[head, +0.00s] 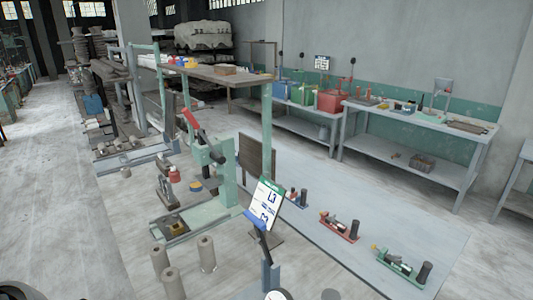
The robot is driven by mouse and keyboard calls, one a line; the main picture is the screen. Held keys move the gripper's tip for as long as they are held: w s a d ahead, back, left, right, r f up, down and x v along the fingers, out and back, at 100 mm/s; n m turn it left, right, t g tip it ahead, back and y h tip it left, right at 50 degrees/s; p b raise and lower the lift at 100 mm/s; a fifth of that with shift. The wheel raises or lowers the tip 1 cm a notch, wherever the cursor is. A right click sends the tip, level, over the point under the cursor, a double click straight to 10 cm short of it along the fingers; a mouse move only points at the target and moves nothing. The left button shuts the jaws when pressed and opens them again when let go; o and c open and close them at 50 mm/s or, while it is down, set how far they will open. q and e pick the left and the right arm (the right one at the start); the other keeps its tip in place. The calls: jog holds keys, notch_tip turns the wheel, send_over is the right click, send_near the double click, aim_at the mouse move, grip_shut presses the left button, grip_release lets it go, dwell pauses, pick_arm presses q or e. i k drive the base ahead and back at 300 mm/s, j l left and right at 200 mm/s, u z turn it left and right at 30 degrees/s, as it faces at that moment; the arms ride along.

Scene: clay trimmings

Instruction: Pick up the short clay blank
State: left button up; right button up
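Three grey-brown clay cylinders stand upright in a group at the lower middle of the head view: a left one (160,260), a front one (173,285) and a right one (207,256). Their tops show a darker round centre. The left one looks a little shorter than the right one, but I cannot tell for sure which is the short blank. The front one reaches close to the lower picture edge. Neither of my grippers shows clearly; a dark rounded shape at the bottom left corner is too cut off to identify.
A green press-like stand (222,180) with a red handle rises behind the cylinders. A tilted white card (264,203) stands to their right. Small red (340,228) and green (400,266) fixtures sit farther right on a pale surface. Work benches (420,120) line the back wall.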

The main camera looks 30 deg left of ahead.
aim_at(125, 172)
jog(key=u, duration=2.05)
